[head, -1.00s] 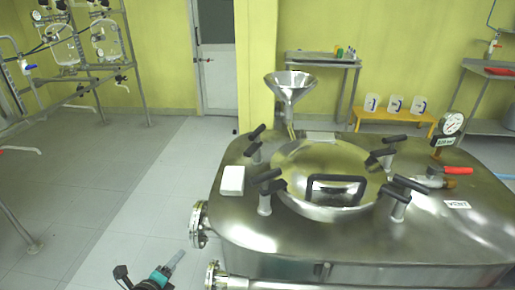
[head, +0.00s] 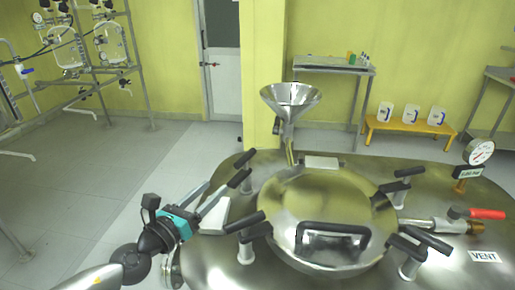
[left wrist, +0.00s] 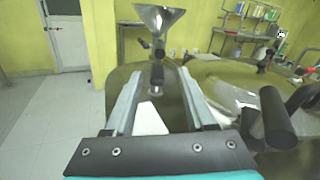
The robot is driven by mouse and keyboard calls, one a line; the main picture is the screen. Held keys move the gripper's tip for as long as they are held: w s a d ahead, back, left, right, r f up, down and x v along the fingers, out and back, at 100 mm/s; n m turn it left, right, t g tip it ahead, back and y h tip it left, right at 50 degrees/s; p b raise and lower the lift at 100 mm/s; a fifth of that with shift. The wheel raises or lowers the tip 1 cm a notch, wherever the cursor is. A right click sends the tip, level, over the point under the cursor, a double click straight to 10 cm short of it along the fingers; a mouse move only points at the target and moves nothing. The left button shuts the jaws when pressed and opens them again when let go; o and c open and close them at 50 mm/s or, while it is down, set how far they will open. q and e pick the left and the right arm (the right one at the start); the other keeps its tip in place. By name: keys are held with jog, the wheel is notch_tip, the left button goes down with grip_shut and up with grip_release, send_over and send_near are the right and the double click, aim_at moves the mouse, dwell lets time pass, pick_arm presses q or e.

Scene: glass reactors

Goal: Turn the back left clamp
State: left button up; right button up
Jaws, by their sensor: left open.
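The back left clamp (head: 242,170) has black bar handles on a metal post, at the back left of the round lid (head: 345,195) on the steel reactor. My left gripper (head: 216,186) is open and empty, just left of this clamp, with its fingers pointing towards it. In the left wrist view the clamp (left wrist: 157,74) shows dark between the two fingertips of the gripper (left wrist: 160,82). I cannot tell whether a finger touches it. My right gripper is not in view.
The front left clamp (head: 245,228) stands close by, and at the right in the left wrist view (left wrist: 275,118). A steel funnel (head: 290,96) rises behind the clamp. A white block (head: 214,217) lies under my fingers. A gauge (head: 480,152) stands at the right.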

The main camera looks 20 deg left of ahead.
aim_at(245, 155)
pick_arm(q)
jog(key=shift+w, duration=0.35)
jog(key=shift+w+d+r+p, duration=0.1)
jog(key=shift+w+p, duration=0.15)
jog(key=shift+w, duration=0.55)
jog(key=shift+w+d+r+p, duration=0.1)
jog(key=shift+w+p, duration=0.15)
jog(key=shift+w, duration=0.55)
jog(key=w, duration=0.3)
jog(key=w+d, duration=0.1)
jog(key=w, duration=0.6)
jog(key=shift+d+f, duration=0.15)
jog(key=shift+w+d, duration=0.1)
jog(key=shift+w, duration=0.55)
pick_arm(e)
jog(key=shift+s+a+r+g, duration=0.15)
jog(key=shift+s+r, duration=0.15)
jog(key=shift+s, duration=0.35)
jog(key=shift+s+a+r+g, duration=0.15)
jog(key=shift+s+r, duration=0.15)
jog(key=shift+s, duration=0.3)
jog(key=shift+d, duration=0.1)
pick_arm(q)
jog(key=shift+c, duration=0.3)
grip_shut()
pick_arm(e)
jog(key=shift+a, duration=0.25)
